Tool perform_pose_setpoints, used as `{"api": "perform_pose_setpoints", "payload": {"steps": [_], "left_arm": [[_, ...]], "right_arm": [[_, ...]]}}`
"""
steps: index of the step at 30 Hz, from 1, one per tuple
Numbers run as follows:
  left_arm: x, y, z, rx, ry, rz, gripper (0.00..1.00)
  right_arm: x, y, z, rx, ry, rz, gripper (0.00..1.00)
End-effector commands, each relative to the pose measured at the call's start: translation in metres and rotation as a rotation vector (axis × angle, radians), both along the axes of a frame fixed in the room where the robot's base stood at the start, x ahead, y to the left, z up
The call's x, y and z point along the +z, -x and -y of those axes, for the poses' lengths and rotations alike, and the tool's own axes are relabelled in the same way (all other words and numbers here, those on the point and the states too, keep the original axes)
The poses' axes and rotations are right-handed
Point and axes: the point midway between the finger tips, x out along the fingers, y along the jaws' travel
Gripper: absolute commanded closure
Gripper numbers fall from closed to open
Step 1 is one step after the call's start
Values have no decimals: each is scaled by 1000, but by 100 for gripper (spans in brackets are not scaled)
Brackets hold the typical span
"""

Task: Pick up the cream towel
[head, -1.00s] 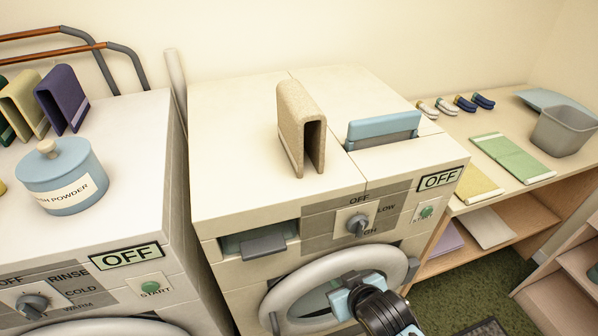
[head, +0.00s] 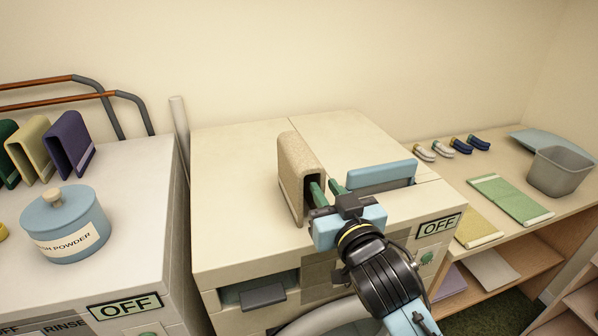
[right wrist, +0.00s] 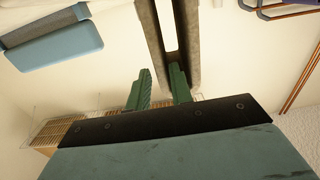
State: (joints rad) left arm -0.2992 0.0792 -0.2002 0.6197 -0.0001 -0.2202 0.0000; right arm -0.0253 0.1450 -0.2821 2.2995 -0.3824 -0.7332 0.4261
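The cream towel (head: 298,165) stands folded like an upside-down U on top of the right-hand machine (head: 235,222), its open end towards me. My right gripper (head: 327,188) is at the towel's near end with its green fingers apart. One finger appears at the gap between the two folds, the other outside the right fold in the head view. In the right wrist view the towel (right wrist: 152,25) rises ahead of the open fingers (right wrist: 160,82); no grip on it shows. My left gripper is out of view.
On the left machine are a powder jar (head: 66,222) and green, pale yellow and purple folded towels (head: 68,143). A shelf at right holds flat towels (head: 510,198) and a grey bin (head: 560,170).

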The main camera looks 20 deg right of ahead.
Motion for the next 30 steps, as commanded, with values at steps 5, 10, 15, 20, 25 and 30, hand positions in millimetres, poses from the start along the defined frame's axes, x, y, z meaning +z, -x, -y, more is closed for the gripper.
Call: {"api": "perform_pose_setpoints", "payload": {"steps": [5,10,15,20,25,30], "left_arm": [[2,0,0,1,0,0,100],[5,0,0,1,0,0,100],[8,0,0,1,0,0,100],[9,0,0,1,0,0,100],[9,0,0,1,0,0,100],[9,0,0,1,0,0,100]], "right_arm": [[0,-16,-1,0,0,-1,78],[0,-33,-1,0,2,-1,78],[-1,-57,-3,0,2,-1,78],[-1,-68,-3,1,0,-1,78],[-2,-68,-3,1,0,-2,78],[-2,-68,-3,1,0,-2,95]]}}
